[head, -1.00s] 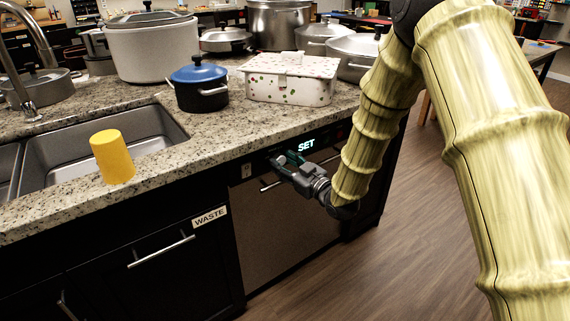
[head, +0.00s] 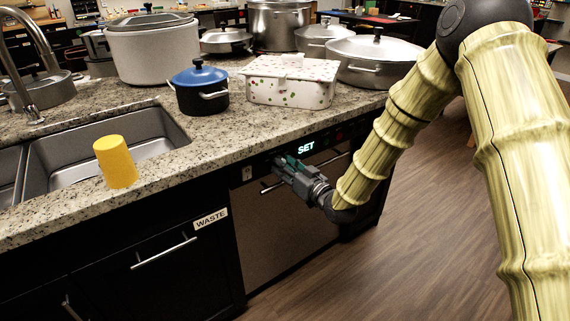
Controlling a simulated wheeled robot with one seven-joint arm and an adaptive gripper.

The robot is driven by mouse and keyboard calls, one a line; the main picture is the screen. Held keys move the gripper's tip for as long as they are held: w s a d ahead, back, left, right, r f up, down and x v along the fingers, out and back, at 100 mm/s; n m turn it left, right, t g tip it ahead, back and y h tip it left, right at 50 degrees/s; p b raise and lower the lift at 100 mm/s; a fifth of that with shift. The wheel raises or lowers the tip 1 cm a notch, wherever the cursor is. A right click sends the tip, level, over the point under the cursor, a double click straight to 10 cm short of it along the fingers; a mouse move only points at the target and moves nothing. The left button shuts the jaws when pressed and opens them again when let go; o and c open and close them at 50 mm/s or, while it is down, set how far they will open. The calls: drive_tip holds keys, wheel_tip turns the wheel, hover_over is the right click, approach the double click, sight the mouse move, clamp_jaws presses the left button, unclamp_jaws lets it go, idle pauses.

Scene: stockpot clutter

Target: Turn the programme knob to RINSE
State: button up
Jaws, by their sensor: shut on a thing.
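The dishwasher (head: 285,225) is built in under the counter, with a dark control strip along its top. A lit display (head: 306,147) on the strip reads SET. My gripper (head: 281,161) is at the strip, just left of the display, with its fingers shut on the programme knob. The fingers hide the knob, so its pointer and any programme marks cannot be read.
The dishwasher's bar handle (head: 272,187) runs close below my gripper. The granite counter edge (head: 250,150) overhangs just above. A yellow cup (head: 116,162) stands upside down near the sink (head: 160,128). A blue-lidded pot (head: 199,88) and patterned box (head: 290,82) stand behind.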

drive_tip(key=shift+m+p, duration=0.4)
drive_tip(key=shift+m, duration=1.8)
drive_tip(key=o, duration=1)
drive_tip(key=shift+o, duration=0.2)
drive_tip(key=shift+d, duration=0.1)
drive_tip(key=v, duration=1.2)
drive_tip(key=shift+f, duration=0.2)
